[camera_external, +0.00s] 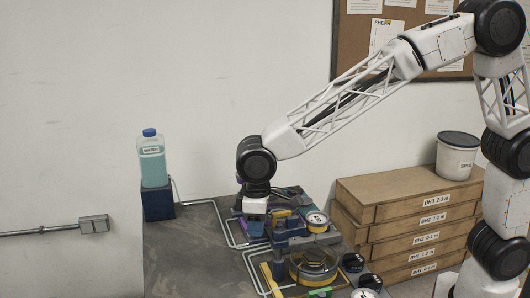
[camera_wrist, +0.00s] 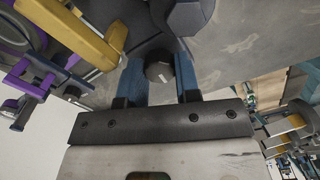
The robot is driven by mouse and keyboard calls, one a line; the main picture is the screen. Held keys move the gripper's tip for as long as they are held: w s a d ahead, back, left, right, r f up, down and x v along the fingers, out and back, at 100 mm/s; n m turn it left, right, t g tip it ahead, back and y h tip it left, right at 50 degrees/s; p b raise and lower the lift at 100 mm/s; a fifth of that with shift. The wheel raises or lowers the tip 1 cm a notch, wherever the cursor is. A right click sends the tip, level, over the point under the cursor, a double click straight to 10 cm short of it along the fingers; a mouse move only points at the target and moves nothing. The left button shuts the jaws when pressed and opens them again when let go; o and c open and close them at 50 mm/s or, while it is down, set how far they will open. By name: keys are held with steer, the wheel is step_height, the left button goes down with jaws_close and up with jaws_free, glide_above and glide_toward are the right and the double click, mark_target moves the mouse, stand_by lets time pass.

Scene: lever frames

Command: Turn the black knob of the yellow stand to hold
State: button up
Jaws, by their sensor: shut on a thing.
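The black knob (camera_wrist: 158,66) shows in the wrist view between the two blue fingers of my gripper (camera_wrist: 159,76). The fingers are shut on its sides. A small white mark shows on the knob's near face. A yellow part (camera_wrist: 85,36) lies just left of the fingers; I cannot tell whether it belongs to the yellow stand. No hold label is readable. In the external view my gripper (camera_external: 255,226) points down at the left of the cluttered apparatus, and the knob is hidden there.
Purple and blue parts (camera_wrist: 30,75) crowd the left of the wrist view. A round dial (camera_external: 316,221) and a yellow-rimmed ring (camera_external: 314,265) stand right of my gripper. The bench's left side (camera_external: 180,260) is mostly clear.

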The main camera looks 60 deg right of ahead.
steer(key=m, duration=1.3)
stand_by(0.5)
steer(key=o, duration=0.9)
steer(key=shift+r, duration=3.9)
